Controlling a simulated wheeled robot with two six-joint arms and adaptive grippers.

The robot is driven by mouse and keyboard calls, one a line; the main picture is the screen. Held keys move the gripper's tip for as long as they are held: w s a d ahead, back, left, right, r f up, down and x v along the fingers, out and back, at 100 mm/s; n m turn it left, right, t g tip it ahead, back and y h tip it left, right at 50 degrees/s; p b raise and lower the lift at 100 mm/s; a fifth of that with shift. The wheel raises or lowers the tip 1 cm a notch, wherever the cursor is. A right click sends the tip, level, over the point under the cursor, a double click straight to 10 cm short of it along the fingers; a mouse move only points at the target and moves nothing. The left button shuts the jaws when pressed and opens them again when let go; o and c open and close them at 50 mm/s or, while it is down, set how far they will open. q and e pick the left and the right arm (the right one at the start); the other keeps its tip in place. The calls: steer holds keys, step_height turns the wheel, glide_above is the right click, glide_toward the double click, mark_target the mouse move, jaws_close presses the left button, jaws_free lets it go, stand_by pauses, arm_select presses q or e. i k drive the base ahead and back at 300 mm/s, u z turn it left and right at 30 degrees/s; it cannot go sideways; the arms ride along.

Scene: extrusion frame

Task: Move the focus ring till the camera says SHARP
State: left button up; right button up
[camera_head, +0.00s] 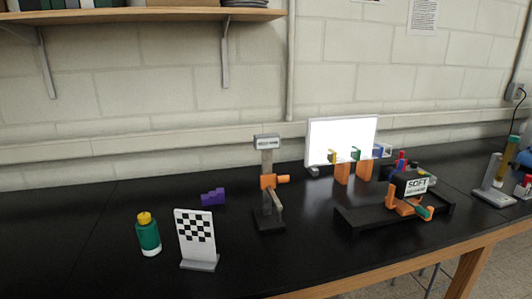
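A dark camera-like unit (403,182) stands on a black base (352,219) at the right of the bench. Its white display (417,185) reads SOFT, with a smaller line below that is too small to read. An orange part (403,207) sits under and in front of the display, with a teal piece (425,213) at its front. Which part is the focus ring I cannot tell. Neither gripper shows in the head view.
Orange posts (342,172) and a lit white panel (325,135) stand behind the base. A grey-and-orange stand (267,200), checkerboard card (195,228), green bottle (148,237) and purple block (213,197) stand left. A tube stand (493,195) is at right. The bench's front edge is close.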

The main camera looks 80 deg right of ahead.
mark_target(400, 167)
steer(key=u, duration=0.65)
steer(key=k, duration=2.1)
steer(key=z, duration=1.85)
